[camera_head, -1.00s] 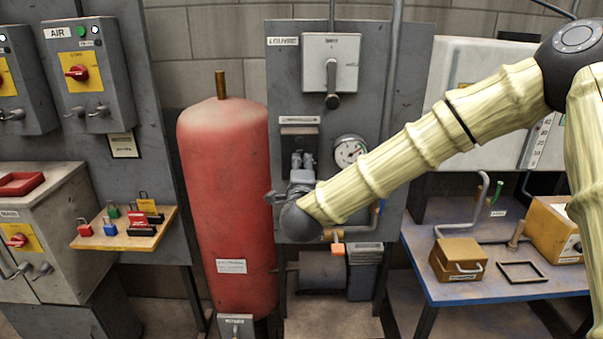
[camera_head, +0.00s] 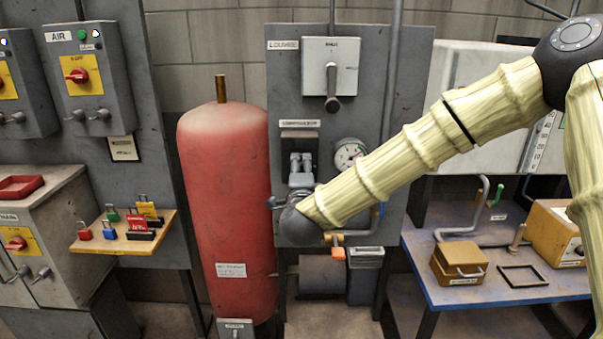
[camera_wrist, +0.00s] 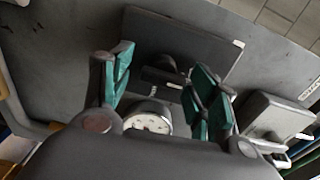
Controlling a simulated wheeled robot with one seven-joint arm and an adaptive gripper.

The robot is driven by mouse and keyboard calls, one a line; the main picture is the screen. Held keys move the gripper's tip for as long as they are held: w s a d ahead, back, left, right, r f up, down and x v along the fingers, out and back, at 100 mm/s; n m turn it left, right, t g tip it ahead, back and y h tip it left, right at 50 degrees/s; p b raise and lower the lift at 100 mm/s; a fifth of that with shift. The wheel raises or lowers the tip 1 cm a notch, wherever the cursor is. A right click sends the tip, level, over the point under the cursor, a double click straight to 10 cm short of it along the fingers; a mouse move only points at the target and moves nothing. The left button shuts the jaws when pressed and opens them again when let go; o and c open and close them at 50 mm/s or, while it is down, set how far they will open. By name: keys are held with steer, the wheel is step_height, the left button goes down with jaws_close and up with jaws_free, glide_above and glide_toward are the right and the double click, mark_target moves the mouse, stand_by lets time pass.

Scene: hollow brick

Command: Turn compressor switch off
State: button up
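The compressor switch is a dark box (camera_head: 300,135) under the COMPRESSOR label on the grey panel (camera_head: 392,60). My gripper (camera_head: 301,160) is in front of its lower part and hides much of it. In the wrist view my gripper (camera_wrist: 165,68) is open, with teal-padded fingers spread apart. A dark knob or handle (camera_wrist: 163,68) on a dark plate (camera_wrist: 190,40) shows between the fingers. I cannot tell whether the fingers touch it, nor which way the switch is set.
A pressure gauge (camera_head: 349,153) sits just right of my gripper. The LOUVRE box (camera_head: 331,65) with its handle is above. A red tank (camera_head: 225,190) stands close left. A blue table (camera_head: 470,288) with a yellow case (camera_head: 458,258) is at right.

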steer(key=s, duration=1.2)
steer(key=shift+f, duration=0.1)
steer(key=s+d+f+n+g+y, duration=0.1)
steer(key=s+d+f+n+g, duration=0.2)
steer(key=f, duration=0.8)
steer(key=s+d+f+n+g, duration=0.1)
steer(key=s+f+n+g, duration=0.2)
steer(key=f, duration=0.9)
steer(key=s+d+f+n+g+y, duration=0.1)
steer(key=s+d+f+n+g, duration=0.3)
steer(key=f, duration=0.7)
steer(key=s+d+f+n+g, duration=0.2)
steer(key=s+d+f, duration=0.2)
steer(key=s, duration=0.6)
steer(key=s+d+f+n+g+h, duration=0.1)
steer(key=s+d+f+n+g, duration=0.2)
steer(key=s+f, duration=0.6)
steer(key=s+d+f+n+g+h, duration=0.1)
steer(key=s+d+f+n+g, duration=0.1)
steer(key=s+d+f, duration=0.5)
steer(key=s+g, duration=0.1)
steer(key=s, duration=0.3)
steer(key=shift+s+d, duration=0.15)
